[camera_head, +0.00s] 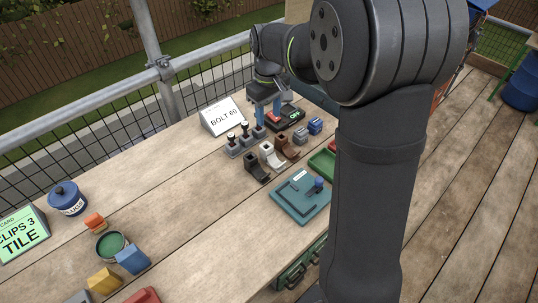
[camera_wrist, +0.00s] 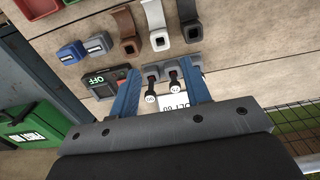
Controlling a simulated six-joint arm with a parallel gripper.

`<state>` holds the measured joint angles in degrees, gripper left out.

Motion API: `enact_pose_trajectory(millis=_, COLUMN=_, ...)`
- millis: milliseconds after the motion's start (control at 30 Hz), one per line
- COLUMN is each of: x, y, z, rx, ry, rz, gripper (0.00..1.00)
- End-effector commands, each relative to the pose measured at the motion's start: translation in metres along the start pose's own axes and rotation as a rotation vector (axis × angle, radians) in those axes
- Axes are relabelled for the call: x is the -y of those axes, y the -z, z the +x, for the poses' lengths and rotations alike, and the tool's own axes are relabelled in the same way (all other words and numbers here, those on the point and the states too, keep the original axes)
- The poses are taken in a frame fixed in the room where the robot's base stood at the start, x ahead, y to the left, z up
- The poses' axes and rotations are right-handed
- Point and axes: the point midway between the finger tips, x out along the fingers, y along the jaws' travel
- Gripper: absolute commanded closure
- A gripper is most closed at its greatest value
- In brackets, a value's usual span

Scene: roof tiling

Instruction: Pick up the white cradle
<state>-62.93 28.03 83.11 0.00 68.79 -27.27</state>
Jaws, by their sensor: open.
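The white cradle (camera_head: 271,155) stands on the wooden bench between a brown cradle (camera_head: 287,146) and a dark grey cradle (camera_head: 257,168). In the wrist view the white cradle (camera_wrist: 158,39) is at the top centre, again between the brown cradle (camera_wrist: 128,38) and the dark grey cradle (camera_wrist: 189,28). My gripper (camera_head: 268,109) is open with nothing held. It is over the small bolt stands, behind the cradles and apart from them. Its blue fingers also show in the wrist view (camera_wrist: 162,74), with bolts between and below them.
Black-topped bolts (camera_head: 244,130) in grey stands and a black device (camera_head: 286,118) marked OFF are near my gripper. A teal tray (camera_head: 299,198) is in front of the cradles. A BOLT 60 card (camera_head: 222,117) stands at the left.

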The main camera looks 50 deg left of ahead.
Motion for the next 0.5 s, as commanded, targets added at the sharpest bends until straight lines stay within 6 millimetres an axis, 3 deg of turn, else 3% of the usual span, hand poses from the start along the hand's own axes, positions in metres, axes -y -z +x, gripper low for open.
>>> enact_pose_trajectory(millis=300, x=0.0, y=-0.001, z=0.07, rx=0.005, ry=0.003, rz=0.003, gripper=0.56)
enact_pose_trajectory(millis=500, x=0.0, y=0.0, z=0.102, rx=0.003, ry=0.002, rz=0.003, gripper=0.56)
